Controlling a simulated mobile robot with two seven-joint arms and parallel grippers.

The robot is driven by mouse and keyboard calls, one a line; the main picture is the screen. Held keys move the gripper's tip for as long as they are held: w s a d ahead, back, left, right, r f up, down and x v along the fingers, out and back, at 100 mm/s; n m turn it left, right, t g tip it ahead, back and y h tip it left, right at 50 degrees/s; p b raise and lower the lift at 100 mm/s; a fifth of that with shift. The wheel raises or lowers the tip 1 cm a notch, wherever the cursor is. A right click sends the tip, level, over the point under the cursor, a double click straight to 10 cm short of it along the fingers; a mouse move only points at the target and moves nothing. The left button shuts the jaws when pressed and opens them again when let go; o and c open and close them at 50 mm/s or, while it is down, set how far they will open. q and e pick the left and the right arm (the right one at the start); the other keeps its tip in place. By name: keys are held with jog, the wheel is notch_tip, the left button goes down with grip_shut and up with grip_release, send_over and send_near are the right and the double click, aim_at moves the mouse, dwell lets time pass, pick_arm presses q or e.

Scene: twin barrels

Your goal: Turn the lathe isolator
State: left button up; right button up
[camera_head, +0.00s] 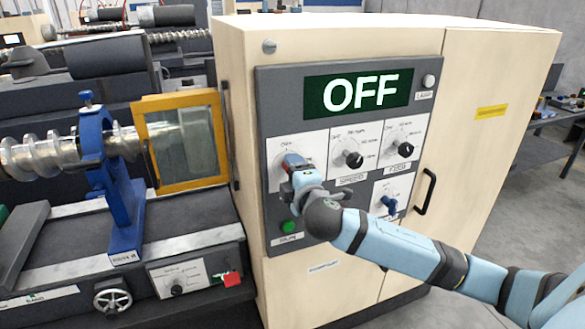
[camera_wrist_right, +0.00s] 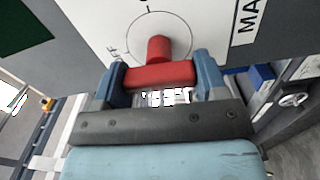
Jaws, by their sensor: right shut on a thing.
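The lathe isolator is a red handle (camera_head: 294,161) on a white plate at the upper left of the grey control panel. In the right wrist view the red handle (camera_wrist_right: 158,72) shows a stub pointing up from a crosswise red bar. My right gripper (camera_head: 300,172) reaches in from the right and is at the handle. In the wrist view my right gripper (camera_wrist_right: 160,78) has its two blue-grey fingers at either end of the red bar, shut on it. The display (camera_head: 359,92) above reads OFF. My left gripper is not in view.
The panel also carries two black knobs (camera_head: 353,159) (camera_head: 405,149), a blue switch (camera_head: 389,203) and a green button (camera_head: 288,226). A black door handle (camera_head: 426,192) sticks out at the right. The lathe (camera_head: 120,165) stands close at the left. Floor is free at the right.

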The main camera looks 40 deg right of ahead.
jog(key=shift+n, duration=0.4)
jog(key=o, duration=0.9)
jog(key=shift+o, duration=0.2)
jog(key=shift+s, duration=0.1)
jog(key=shift+s+a+f, duration=0.1)
jog(key=shift+s, duration=0.2)
jog(key=b+v, duration=0.3)
jog(key=v, duration=1)
